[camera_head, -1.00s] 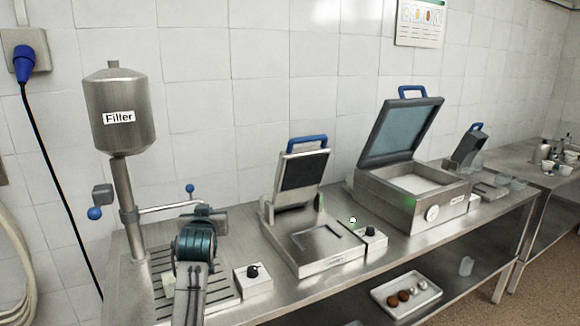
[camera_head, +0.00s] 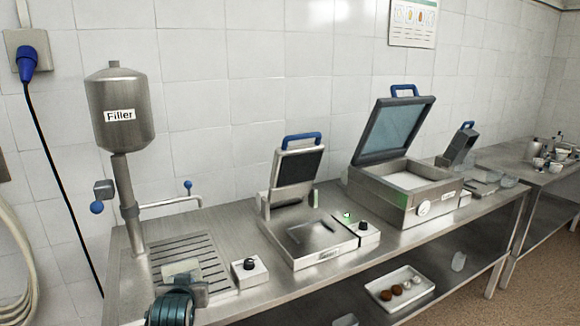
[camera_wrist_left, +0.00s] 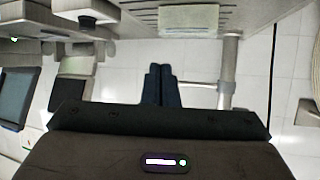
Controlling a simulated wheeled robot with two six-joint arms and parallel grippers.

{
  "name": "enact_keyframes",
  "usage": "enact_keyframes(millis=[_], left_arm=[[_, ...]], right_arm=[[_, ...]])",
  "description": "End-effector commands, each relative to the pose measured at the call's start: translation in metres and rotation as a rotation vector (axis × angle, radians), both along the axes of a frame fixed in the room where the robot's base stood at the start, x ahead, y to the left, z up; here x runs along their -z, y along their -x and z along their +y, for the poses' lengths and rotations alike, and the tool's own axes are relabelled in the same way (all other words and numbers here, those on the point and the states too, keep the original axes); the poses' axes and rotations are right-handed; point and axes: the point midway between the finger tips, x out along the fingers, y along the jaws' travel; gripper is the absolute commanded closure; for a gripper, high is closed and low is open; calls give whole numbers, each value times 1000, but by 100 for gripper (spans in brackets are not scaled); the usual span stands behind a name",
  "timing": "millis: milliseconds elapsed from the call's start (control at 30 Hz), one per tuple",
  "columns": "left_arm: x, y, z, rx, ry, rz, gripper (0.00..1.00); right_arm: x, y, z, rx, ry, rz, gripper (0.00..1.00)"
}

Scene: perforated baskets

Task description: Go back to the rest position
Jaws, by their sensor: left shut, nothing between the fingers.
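My left gripper (camera_wrist_left: 162,86) shows in the left wrist view with its two dark fingers together and nothing between them. In the head view, my left arm is low at the bottom edge, in front of the drip grate (camera_head: 200,255), and its fingertips cannot be made out clearly. A pale block (camera_head: 181,267) lies on the grate just beyond the arm; it also shows at the top of the left wrist view (camera_wrist_left: 188,19). My right gripper is not in view.
The filler (camera_head: 120,110) stands at the left with its lever (camera_head: 170,203). A small knob box (camera_head: 249,272), an open press (camera_head: 305,235) and a larger open-lidded machine (camera_head: 405,205) line the steel counter. A tray (camera_head: 400,292) sits on the lower shelf.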

Motion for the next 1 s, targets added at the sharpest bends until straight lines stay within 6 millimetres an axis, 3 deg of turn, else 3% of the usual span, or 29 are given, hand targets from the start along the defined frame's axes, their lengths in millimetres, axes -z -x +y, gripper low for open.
enact_keyframes(millis=[33, 200, 400, 500, 600, 1000], left_arm=[[22, 20, 5, 1, -3, 45, 100], [88, 105, 16, 18, -6, 220, 100], [141, 216, 22, 56, -11, 433, 100], [156, 264, 23, 79, -12, 523, 100], [163, 301, 23, 99, -14, 591, 100], [170, 400, 20, 160, -14, 777, 100]], right_arm=[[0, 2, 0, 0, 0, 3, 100], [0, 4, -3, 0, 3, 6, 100], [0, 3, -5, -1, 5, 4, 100], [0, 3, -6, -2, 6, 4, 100], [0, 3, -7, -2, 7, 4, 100], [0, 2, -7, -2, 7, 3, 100]])
